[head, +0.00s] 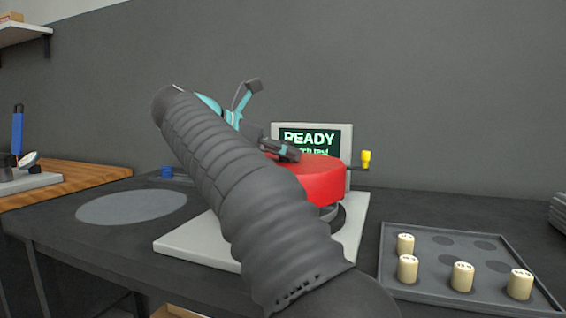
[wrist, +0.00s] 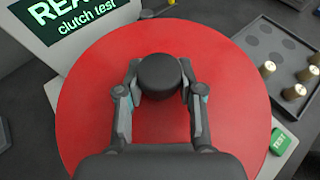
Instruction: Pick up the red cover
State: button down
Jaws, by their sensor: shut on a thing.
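The red cover (wrist: 95,85) is a wide round red disc with a dark knob (wrist: 160,75) at its centre. My gripper (wrist: 160,88) is over the cover in the wrist view, its two fingers shut on the knob from both sides. In the head view the red cover (head: 322,180) shows right of my arm, above the pale base plate (head: 190,247), with a dark round part (head: 334,215) showing below its rim. I cannot tell whether the cover touches that part. My arm hides the cover's left side and much of the plate.
A screen (head: 310,140) reading READY stands behind the cover, with a yellow-knobbed lever (head: 366,160) at its right. A grey tray (head: 395,235) with several cream cylinders is at the right. A grey disc (head: 130,207) lies on the left of the table. A green TEST button (wrist: 281,142) is beside the cover.

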jog(key=s+d+r, duration=0.1)
jog(key=d+r, duration=0.1)
jog(key=d, duration=0.1)
jog(key=s+d+r, duration=0.2)
jog(key=d, duration=0.2)
jog(key=s+d+r, duration=0.2)
jog(key=d, duration=0.1)
jog(key=shift+s+d+r+b, duration=0.15)
jog(key=shift+d+r+b, duration=0.05)
jog(key=shift+r+b, duration=0.15)
jog(key=shift+s, duration=0.1)
